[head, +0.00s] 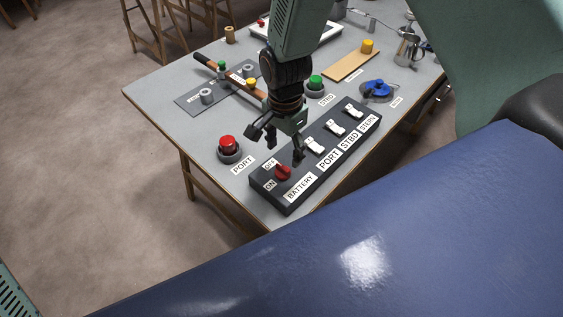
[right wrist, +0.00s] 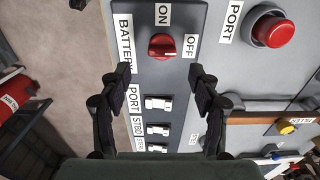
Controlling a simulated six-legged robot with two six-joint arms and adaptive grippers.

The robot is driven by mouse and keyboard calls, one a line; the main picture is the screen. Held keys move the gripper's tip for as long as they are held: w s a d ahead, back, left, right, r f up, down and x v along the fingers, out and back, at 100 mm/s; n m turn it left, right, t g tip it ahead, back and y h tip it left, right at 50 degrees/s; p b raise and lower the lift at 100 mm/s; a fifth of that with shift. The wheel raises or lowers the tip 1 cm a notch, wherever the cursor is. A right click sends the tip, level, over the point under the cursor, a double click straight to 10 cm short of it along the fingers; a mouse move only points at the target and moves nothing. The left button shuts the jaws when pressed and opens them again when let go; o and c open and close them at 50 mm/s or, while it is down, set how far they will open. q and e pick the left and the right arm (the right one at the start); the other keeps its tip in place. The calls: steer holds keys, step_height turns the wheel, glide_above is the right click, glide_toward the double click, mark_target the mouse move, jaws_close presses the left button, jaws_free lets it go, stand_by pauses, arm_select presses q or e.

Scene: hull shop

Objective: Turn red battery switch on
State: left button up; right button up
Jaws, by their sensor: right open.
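The red battery switch (head: 283,172) is a rotary knob at the near left end of a black switch panel (head: 290,194), beside ON and OFF labels and a BATTERY label. It also shows in the right wrist view (right wrist: 162,46), with ON above it and OFF to its right. My right gripper (head: 276,146) is open and empty, above the panel beside the knob. In the right wrist view its fingertips (right wrist: 160,75) are spread, with the knob beyond the gap, apparently untouched. My left gripper is not in view.
White rocker switches (head: 336,128) line the same panel. A red PORT button (head: 228,146) stands left of it, a green STBD button (head: 316,82) behind. A wooden-handled tool, a blue item (head: 379,88) and a metal jug (head: 408,49) lie farther back on the grey table (head: 212,177).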

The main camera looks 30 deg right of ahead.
mark_target(283, 167)
steer(key=f, duration=0.5)
steer(key=shift+w+f, duration=0.15)
steer(key=shift+w, duration=0.1)
steer(key=shift+d+f, duration=0.15)
steer(key=shift+f, duration=0.3)
steer(key=shift+s+a+r, duration=0.2)
steer(key=shift+s+a, duration=0.05)
steer(key=shift+a, duration=0.15)
steer(key=shift+w+d+f, duration=0.2)
steer(key=shift+w+d, duration=0.05)
steer(key=shift+d, duration=0.1)
steer(key=c, duration=0.6)
steer(key=shift+s+a+r, duration=0.1)
steer(key=shift+a, duration=0.05)
steer(key=c, duration=0.6)
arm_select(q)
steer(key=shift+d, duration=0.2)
arm_select(e)
steer(key=shift+o, duration=0.2)
